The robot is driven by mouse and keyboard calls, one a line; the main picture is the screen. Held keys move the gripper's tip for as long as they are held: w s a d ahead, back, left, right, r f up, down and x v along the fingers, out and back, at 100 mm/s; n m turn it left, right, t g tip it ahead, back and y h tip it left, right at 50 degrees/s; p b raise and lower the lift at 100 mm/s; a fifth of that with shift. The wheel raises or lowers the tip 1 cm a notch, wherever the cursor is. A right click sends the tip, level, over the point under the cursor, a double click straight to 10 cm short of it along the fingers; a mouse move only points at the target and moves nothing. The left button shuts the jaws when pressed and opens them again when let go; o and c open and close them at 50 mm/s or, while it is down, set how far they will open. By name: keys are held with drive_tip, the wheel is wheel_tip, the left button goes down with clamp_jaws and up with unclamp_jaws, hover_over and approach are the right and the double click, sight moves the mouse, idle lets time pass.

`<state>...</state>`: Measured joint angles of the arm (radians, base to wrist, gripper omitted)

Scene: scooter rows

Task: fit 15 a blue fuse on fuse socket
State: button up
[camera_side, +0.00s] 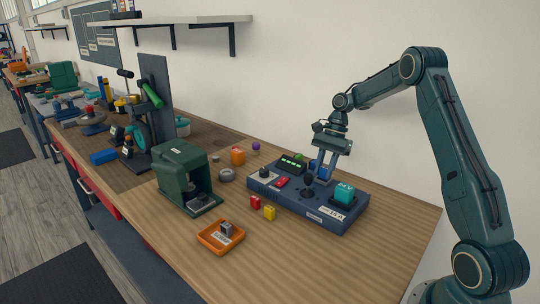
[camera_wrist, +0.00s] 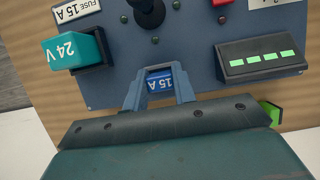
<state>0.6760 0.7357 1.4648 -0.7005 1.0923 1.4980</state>
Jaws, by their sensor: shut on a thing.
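My gripper (camera_wrist: 160,90) is shut on a blue fuse (camera_wrist: 160,82), whose white "15 A" label reads upside down in the wrist view. In the side view my gripper (camera_side: 323,175) points down at the back edge of the blue panel (camera_side: 284,200). I cannot tell whether the fuse touches the panel. A white "FUSE 15 A" label (camera_wrist: 76,10) is on the panel, and a label also shows on its front right in the side view (camera_side: 332,211). I cannot make out the fuse socket itself in either view.
The panel carries a teal 24 V block (camera_wrist: 75,49), a black joystick (camera_side: 308,182), a red switch (camera_side: 281,182) and a green-lit display (camera_wrist: 262,59). The front right bench is clear.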

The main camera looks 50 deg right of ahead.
drive_tip(key=shift+f, duration=0.3)
drive_tip(key=o, duration=1.4)
drive_tip(key=shift+r, duration=0.1)
drive_tip(key=shift+r, duration=2.9)
